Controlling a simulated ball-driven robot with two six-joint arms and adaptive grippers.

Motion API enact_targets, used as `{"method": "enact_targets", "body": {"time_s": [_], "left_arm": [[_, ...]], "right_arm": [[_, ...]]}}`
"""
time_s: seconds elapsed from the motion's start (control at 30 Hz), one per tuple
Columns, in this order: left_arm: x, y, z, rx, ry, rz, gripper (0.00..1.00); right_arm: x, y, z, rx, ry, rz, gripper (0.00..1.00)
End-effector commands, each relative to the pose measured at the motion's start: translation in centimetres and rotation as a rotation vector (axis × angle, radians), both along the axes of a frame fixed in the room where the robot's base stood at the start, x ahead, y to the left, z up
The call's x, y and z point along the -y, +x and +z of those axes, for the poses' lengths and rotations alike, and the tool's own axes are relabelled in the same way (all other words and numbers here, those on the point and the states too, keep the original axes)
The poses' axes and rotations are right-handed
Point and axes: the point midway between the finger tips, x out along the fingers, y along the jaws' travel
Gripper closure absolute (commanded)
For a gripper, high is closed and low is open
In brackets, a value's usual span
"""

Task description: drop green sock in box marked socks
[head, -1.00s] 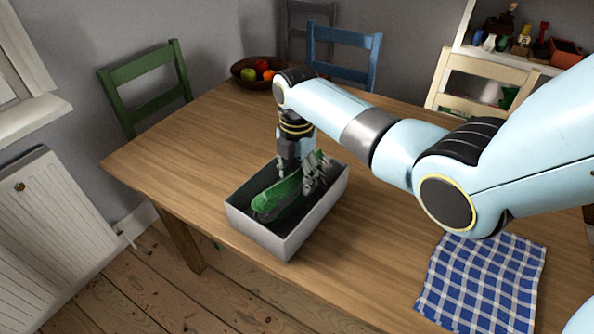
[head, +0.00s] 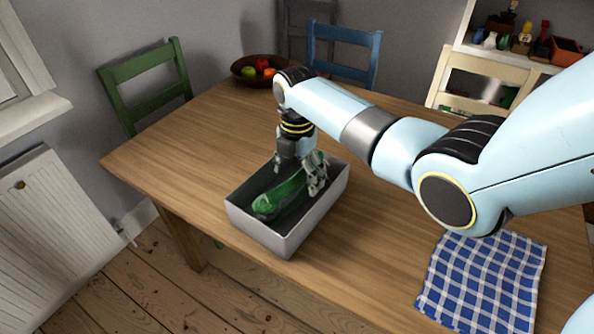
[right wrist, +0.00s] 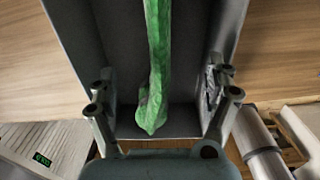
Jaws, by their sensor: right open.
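A green sock (head: 281,199) lies lengthwise inside a grey open box (head: 262,238) on the wooden table. In the right wrist view the green sock (right wrist: 158,60) runs down the middle of the grey box (right wrist: 192,121). No marking on the box can be read. My right gripper (head: 301,178) reaches down into the box from above. Its fingers are spread on either side of the sock, and in the right wrist view the gripper (right wrist: 162,98) shows gaps between fingers and sock. Part of the sock is hidden by the fingers. My left gripper is not in view.
A blue checked cloth (head: 482,282) lies at the table's front right. A fruit bowl (head: 243,74) stands at the far edge. Green (head: 150,98), blue (head: 343,50) and cream (head: 487,68) chairs surround the wooden table (head: 190,137). The tabletop left of the box is clear.

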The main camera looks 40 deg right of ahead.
Motion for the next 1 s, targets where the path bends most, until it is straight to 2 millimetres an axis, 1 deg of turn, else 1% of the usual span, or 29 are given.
{"method": "enact_targets", "body": {"time_s": [0.07,0.17,0.27,0.4,0.5,0.6,0.77,1.0], "left_arm": [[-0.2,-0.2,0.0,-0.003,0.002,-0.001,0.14],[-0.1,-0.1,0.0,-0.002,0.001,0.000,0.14],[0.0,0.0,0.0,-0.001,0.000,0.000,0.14],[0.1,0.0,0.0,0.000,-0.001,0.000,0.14],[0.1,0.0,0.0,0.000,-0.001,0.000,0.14],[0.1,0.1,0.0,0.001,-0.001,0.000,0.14],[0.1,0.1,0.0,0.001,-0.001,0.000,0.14],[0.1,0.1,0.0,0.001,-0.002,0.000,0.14]], "right_arm": [[0.0,0.0,0.3,0.001,-0.001,0.000,0.16],[0.1,0.1,1.5,0.003,-0.001,0.000,0.16],[0.1,0.1,3.4,0.006,-0.001,0.001,0.16],[0.0,0.1,6.7,0.005,-0.002,0.000,0.16],[0.0,0.1,8.8,0.003,-0.001,0.001,0.16],[0.0,0.1,10.4,0.003,0.000,0.000,0.16],[0.0,0.0,11.8,0.000,-0.001,0.000,0.16],[0.0,0.0,12.0,0.000,0.000,0.000,0.16]]}}
